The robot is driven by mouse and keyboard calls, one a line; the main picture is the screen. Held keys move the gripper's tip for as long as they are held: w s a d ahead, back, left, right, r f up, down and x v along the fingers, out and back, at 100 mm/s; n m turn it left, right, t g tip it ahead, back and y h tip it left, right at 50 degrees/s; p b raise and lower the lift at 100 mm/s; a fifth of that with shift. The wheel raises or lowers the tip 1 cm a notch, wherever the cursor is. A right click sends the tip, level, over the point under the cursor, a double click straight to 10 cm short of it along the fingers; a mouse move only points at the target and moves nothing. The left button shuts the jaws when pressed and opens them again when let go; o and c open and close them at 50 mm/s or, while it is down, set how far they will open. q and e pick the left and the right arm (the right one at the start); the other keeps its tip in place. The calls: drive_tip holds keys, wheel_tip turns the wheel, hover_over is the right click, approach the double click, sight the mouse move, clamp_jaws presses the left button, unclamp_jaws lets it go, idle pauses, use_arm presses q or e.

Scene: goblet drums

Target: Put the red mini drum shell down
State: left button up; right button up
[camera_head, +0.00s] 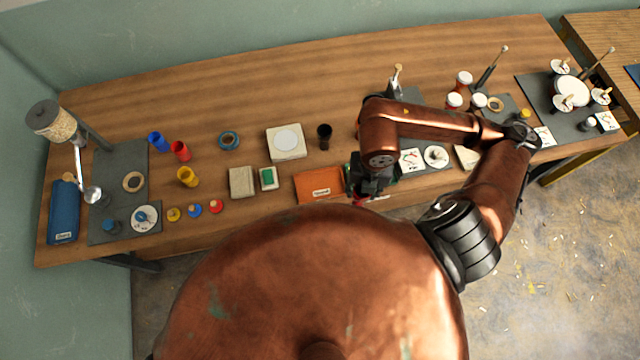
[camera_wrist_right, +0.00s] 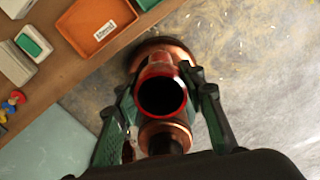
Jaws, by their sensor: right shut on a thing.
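My right gripper (camera_head: 370,182) is at the table's front edge, just right of the orange tray. In the right wrist view my right gripper (camera_wrist_right: 163,88) has its two fingers closed on opposite sides of the red mini drum shell (camera_wrist_right: 183,79). Its round dark opening faces the camera. The floor and my own copper body show behind it. In the head view only a bit of red shows below the gripper; the arm and gripper hide the rest. Another red cup-shaped shell (camera_head: 180,151) stands on the table at the left. My left gripper is not in view.
The orange tray (camera_head: 319,186) has a label. Left of it are a green-topped block (camera_head: 268,178) and a pale block (camera_head: 241,182). A dark cup (camera_head: 324,136), blue shell (camera_head: 158,142) and yellow shell (camera_head: 187,176) stand on the wooden table (camera_head: 250,85). Its back strip is mostly clear.

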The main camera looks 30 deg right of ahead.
drive_tip(key=shift+m, duration=0.3)
drive_tip(key=w+f, duration=0.4)
drive_tip(key=w+a+f+p, duration=0.1)
drive_tip(key=w+f, duration=0.3)
drive_tip(key=w, duration=0.1)
drive_tip(key=w+f+p, duration=0.1)
drive_tip(key=w+f, duration=0.3)
drive_tip(key=shift+w+a+f, duration=0.2)
drive_tip(key=shift+w+f, duration=0.05)
drive_tip(key=shift+w, duration=0.1)
drive_tip(key=shift+f, duration=0.25)
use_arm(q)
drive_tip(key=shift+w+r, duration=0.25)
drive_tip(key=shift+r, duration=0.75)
